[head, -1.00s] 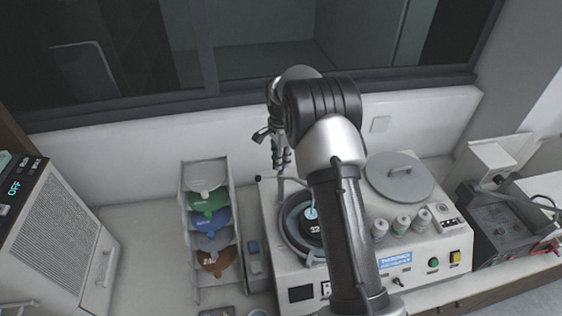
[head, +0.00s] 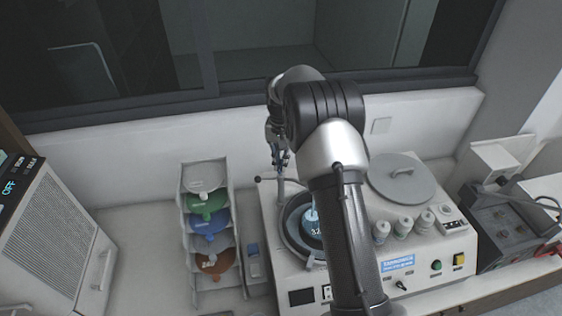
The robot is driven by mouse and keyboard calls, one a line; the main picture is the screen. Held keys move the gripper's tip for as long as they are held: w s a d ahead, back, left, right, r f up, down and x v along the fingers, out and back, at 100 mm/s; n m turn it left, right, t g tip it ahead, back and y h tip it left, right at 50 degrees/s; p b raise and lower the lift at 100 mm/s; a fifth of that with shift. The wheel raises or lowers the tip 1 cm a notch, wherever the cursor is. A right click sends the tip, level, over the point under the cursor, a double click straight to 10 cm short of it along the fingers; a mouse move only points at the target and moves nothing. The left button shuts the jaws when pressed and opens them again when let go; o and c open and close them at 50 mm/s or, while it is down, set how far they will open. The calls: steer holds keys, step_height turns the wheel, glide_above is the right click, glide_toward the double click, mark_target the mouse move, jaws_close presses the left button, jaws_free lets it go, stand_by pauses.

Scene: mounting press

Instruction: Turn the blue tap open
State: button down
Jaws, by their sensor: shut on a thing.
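My gripper (head: 279,158) is behind and left of my arm, pointing down above the left back of the white machine (head: 290,268). Its fingers are small here and partly hidden by my wrist. It is shut on a small bluish piece at its fingertips, which I take to be the blue tap; its handle angle is too small to read. Below is a round open chamber (head: 291,241) with a dark cup in it marked with digits. Light blue (head: 311,216) shows at the cup's top. My arm hides the chamber's right side.
A rack (head: 188,225) with white, green, blue and brown pieces stands left of the machine. A round grey lid (head: 400,178) and several small bottles (head: 403,226) sit on its right. A dark power unit (head: 505,235) stands further right. A window wall closes the back.

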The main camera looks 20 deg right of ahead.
steer(key=shift+n, duration=2.2)
steer(key=c, duration=1.7)
jaws_free()
steer(key=shift+r, duration=0.1)
step_height(320, 180, up, 12)
